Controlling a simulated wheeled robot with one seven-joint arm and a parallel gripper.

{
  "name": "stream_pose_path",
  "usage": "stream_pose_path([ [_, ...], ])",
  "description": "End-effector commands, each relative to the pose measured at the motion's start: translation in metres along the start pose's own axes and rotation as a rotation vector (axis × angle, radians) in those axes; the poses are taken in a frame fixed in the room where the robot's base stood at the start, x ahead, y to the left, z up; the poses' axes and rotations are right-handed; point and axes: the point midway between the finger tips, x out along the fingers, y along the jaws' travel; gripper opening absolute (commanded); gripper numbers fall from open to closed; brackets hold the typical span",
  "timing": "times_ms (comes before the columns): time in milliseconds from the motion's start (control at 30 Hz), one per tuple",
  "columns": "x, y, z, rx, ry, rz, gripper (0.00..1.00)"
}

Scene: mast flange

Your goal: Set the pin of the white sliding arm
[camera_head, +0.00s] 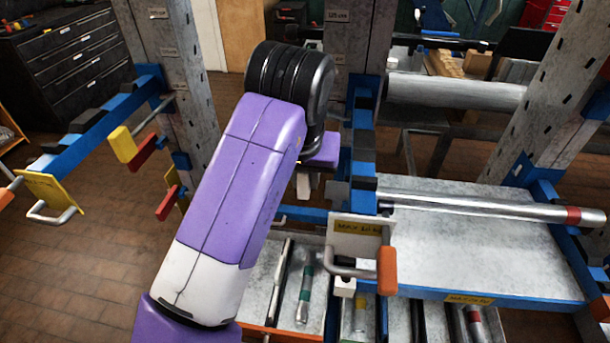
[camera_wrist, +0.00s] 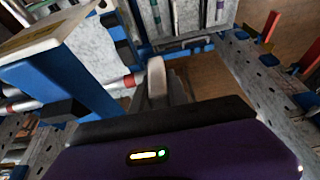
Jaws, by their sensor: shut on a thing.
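The white sliding arm is a blue beam with a white end plate (camera_head: 358,238), a metal handle and an orange grip. It lies to the right of my gripper (camera_head: 312,188), and the plate also shows at upper left in the wrist view (camera_wrist: 45,35). My gripper is beside the blue beam (camera_head: 362,150), mostly hidden behind my purple forearm. It is shut on a small pale piece (camera_wrist: 157,78), apparently the pin. My fingers and the beam hide most of it. I cannot tell whether it sits in a hole.
A steel bar with a red band (camera_head: 480,207) rests across the blue arms on the right, above a grey shelf (camera_head: 450,255). Another blue arm with a yellow plate (camera_head: 52,195) juts out at left. An open drawer (camera_head: 268,280) with tools is below. Perforated uprights (camera_head: 545,90) stand close by.

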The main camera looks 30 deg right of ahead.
Motion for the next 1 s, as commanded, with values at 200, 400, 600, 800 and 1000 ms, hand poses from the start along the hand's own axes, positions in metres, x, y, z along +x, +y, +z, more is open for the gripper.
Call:
stream_pose_path([
  [200, -0.001, 0.000, 0.000, 0.000, 0.001, 0.000, 0.00],
  [400, -0.001, 0.000, 0.000, 0.000, 0.001, 0.000, 0.00],
  [600, -0.001, 0.000, 0.000, 0.000, 0.001, 0.000, 0.00],
  [800, -0.001, 0.000, -0.002, 0.000, 0.001, 0.000, 0.00],
  [1000, 0.007, 0.000, -0.027, 0.000, 0.003, 0.001, 0.00],
])
